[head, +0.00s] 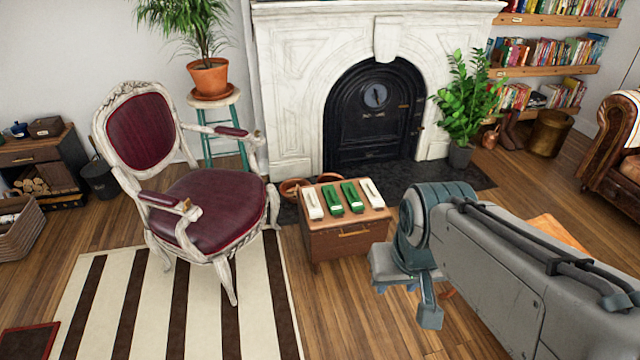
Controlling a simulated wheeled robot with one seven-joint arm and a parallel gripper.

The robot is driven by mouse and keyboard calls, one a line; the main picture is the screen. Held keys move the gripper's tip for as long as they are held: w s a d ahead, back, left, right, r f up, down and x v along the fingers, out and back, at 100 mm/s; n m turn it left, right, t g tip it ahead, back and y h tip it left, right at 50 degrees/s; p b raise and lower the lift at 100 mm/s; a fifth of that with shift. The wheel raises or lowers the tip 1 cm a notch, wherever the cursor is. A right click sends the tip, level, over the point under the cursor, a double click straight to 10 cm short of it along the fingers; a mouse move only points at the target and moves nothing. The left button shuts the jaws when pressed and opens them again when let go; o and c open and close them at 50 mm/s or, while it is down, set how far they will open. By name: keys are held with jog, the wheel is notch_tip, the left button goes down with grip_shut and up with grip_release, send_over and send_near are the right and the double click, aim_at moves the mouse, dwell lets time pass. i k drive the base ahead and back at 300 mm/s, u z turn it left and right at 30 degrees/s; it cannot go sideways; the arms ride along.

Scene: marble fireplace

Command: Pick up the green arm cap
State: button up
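Two green pieces, the left one (332,200) and the right one (352,196), lie side by side on top of a small wooden chest (350,246). They are long and narrow with a pale mark on each; I cannot tell which is the arm cap. A white piece (313,203) lies to their left and another white piece (372,193) to their right. My gripper (430,308) hangs to the right of the chest and nearer to me, apart from all the pieces. My arm hides part of it, and its opening cannot be made out.
A red-seated chair (215,205) stands left of the chest on a striped rug (160,300). Behind the chest are terracotta pots (292,188) and the fireplace (290,95). A potted plant (465,105) stands behind right. Bare wooden floor lies in front of the chest.

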aim_at(335, 205)
jog(key=u, duration=0.75)
jog(key=i, duration=2.25)
jog(key=z, duration=1.2)
jog(key=i, duration=0.5)
jog(key=z, duration=0.4)
